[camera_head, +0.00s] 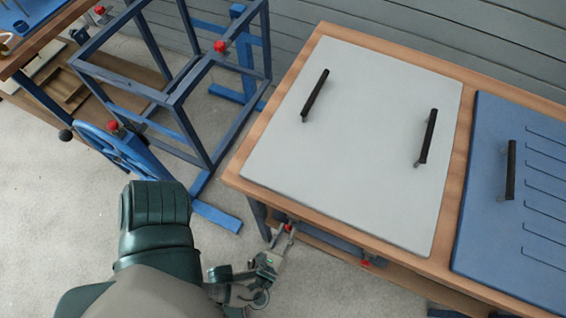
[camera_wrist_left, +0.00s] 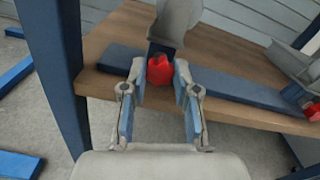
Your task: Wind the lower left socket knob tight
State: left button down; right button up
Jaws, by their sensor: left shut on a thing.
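A red knob (camera_head: 289,228) shows under the front left edge of the bench, low down near a blue leg. In the left wrist view the red knob (camera_wrist_left: 160,70) sits below a grey bracket (camera_wrist_left: 176,22). My left gripper (camera_head: 280,243) reaches it from below in the head view. In the left wrist view my left gripper (camera_wrist_left: 160,82) has its two blue-padded fingers on either side of the knob, shut on it. The fingertips partly hide the knob's sides. How tight the knob is cannot be told. My right gripper is not in view.
A second red knob (camera_head: 366,263) is farther right under the bench. A blue post (camera_wrist_left: 55,75) stands close on the left in the wrist view. The wooden benchtop (camera_head: 233,172) carries a grey lid (camera_head: 365,110) with black handles. A blue frame (camera_head: 185,110) stands left.

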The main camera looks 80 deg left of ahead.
pick_arm(q)
jog(key=shift+s+n+p, duration=0.1)
jog(key=shift+n+p, duration=0.5)
jog(key=shift+n, duration=1.6)
jog(key=shift+f, duration=0.1)
jog(key=c, duration=0.9)
grip_release()
jog(key=shift+o, duration=0.2)
